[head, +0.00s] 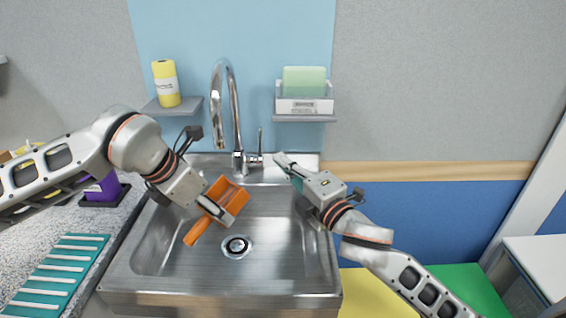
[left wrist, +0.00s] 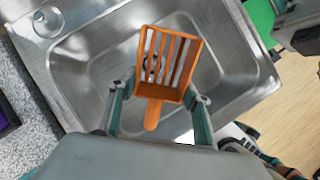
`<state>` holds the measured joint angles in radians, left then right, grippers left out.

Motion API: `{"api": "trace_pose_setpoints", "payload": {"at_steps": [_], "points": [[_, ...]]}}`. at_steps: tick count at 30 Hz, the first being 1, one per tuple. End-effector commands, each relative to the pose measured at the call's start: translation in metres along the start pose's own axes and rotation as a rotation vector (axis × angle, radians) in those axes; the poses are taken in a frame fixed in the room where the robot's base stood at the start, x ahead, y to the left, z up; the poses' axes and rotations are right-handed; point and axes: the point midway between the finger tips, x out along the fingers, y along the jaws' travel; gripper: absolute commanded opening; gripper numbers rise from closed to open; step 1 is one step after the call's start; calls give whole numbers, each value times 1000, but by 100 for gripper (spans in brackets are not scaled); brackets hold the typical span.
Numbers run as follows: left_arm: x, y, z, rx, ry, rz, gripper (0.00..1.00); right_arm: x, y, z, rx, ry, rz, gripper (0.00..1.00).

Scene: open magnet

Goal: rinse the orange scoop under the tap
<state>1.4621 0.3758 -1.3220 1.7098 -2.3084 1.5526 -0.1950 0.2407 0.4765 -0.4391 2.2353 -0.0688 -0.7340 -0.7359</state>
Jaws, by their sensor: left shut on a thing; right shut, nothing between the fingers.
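The orange scoop (head: 228,196) has a slotted head and a straight handle, and is over the left part of the steel sink (head: 270,262). My left gripper (head: 220,213) is shut on the scoop. In the left wrist view the scoop (left wrist: 172,62) sits between the two fingers, its slotted head pointing away from the gripper. The tap (head: 236,115) has a tall curved spout at the back of the sink, with a lever (head: 260,142) on its right. My right gripper (head: 284,163) is shut and empty, near the sink's back right, right of the lever. No water is visible.
A teal ribbed mat (head: 62,275) and purple item (head: 103,188) are on the left counter. The drain (head: 237,246) is clear.

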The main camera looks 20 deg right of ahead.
Motion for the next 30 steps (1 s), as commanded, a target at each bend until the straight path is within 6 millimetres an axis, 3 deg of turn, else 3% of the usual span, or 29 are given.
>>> {"api": "trace_pose_setpoints", "payload": {"at_steps": [5, 30], "points": [[-3, 0, -3, 0, -1, 1, 26, 0, 2, 0, 0, 0, 2, 0], [-31, -3, -56, -1, 0, 1, 26, 1, 20, 1, -4, 0, 14, 0]]}}
